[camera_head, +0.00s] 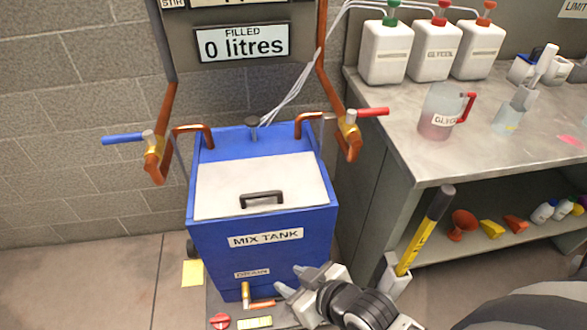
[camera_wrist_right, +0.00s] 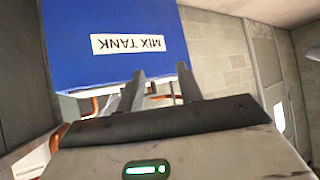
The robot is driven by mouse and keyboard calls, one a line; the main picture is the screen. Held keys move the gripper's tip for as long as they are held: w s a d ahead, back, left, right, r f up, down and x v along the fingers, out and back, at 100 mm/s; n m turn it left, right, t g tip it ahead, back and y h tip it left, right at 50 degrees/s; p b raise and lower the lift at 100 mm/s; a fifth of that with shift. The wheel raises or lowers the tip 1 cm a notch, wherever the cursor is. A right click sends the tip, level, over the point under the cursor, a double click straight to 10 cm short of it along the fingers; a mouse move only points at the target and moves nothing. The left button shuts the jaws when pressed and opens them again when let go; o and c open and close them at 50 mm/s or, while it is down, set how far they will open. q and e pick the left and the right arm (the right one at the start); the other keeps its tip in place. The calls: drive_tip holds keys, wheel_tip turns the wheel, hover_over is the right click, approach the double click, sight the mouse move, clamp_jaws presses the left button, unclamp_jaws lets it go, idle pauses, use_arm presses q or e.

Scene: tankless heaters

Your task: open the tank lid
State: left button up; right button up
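The blue mix tank (camera_head: 215,250) stands on the floor, and its front also shows in the right wrist view (camera_wrist_right: 85,25), label upside down. Its white lid (camera_head: 235,175) lies flat and shut on top. A dark handle (camera_head: 262,199) sits near the lid's front edge. My right gripper (camera_head: 289,278) is in front of the tank's lower right part, below the lid and apart from the handle. Its two fingers are spread with nothing between them, as the right wrist view (camera_wrist_right: 162,88) also shows. My left gripper is not in view.
Copper pipes with a blue lever (camera_head: 122,138) and a red lever (camera_head: 373,112) flank the tank. A bench (camera_head: 400,130) with bottles and a jug (camera_head: 440,110) stands right. A yellow-black tool (camera_head: 425,230) stands upright near my right arm. A drain pipe (camera_head: 246,292) projects at the tank's foot.

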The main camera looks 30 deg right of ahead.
drive_tip(key=w+d+r+n+g+p, duration=0.25)
drive_tip(key=w+r+n, duration=0.25)
drive_tip(key=w, duration=0.6)
drive_tip(key=n+g, duration=0.4)
drive_tip(key=n, duration=0.3)
approach(261, 194)
drive_tip(key=x, duration=0.8)
clamp_jaws()
